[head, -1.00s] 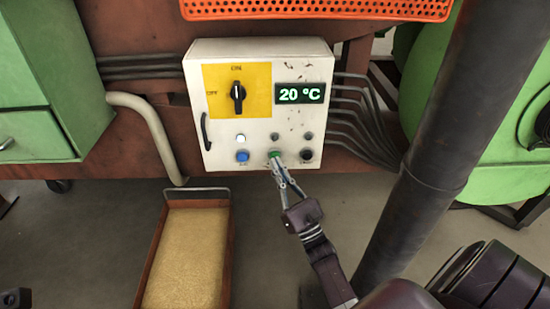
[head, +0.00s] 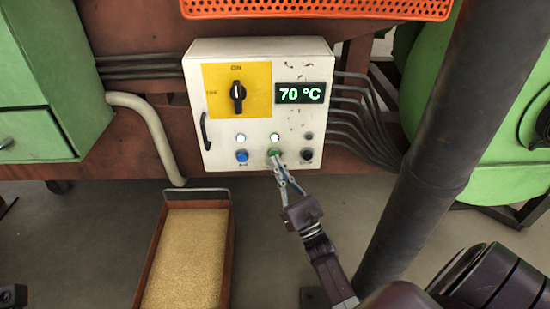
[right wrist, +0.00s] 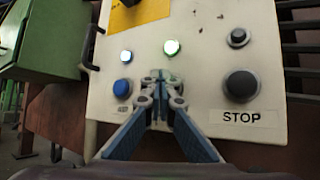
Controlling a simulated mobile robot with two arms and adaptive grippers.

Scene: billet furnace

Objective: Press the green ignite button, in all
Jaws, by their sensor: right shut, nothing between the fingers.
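The green ignite button (head: 274,153) is in the lower middle of the white control box (head: 265,55) in the head view. My right gripper (head: 277,162) is shut and empty, its tips at the button from below and in front. In the right wrist view the closed fingertips (right wrist: 158,82) hide the button. I cannot tell whether the tips still touch it. The lamp (right wrist: 171,48) above the button is lit. The temperature display (head: 301,93) reads 70 °C.
A blue button (head: 242,156) with a lit lamp sits left of the green one, and a black STOP button (right wrist: 241,85) sits right. The black rotary switch (head: 238,96) points up to ON. A tray of golden grains (head: 227,270) stands below on the floor.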

